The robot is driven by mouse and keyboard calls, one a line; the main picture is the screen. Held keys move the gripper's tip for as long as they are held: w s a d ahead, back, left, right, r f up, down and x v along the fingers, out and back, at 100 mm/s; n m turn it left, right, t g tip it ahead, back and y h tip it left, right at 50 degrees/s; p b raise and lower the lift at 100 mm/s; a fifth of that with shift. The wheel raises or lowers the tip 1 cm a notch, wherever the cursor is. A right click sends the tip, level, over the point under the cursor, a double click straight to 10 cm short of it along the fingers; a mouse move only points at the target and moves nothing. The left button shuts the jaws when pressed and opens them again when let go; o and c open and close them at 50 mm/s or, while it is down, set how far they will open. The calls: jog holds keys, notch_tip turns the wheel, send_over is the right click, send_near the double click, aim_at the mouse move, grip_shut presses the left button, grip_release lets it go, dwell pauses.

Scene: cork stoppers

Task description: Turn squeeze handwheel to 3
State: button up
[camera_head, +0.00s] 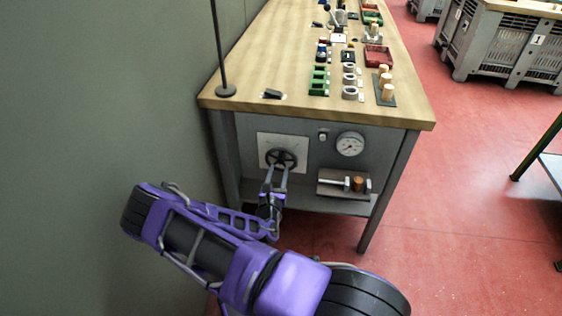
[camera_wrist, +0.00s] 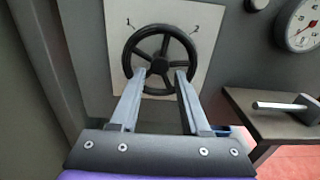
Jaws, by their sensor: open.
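The handwheel (camera_head: 281,158) is a black spoked wheel on a pale square plate (camera_head: 264,139) on the grey front panel of the bench. My gripper (camera_head: 277,170) also shows in the head view.
A pressure gauge (camera_head: 350,144) sits right of the plate. Below it a small shelf (camera_head: 329,188) holds a metal bar and a cork. The wooden bench top (camera_head: 285,45) carries trays and stoppers. A wall (camera_head: 110,110) stands close at left; the red floor at right has free room.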

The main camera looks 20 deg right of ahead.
aim_at(281, 163)
jog(key=shift+x, duration=2.75)
grip_shut()
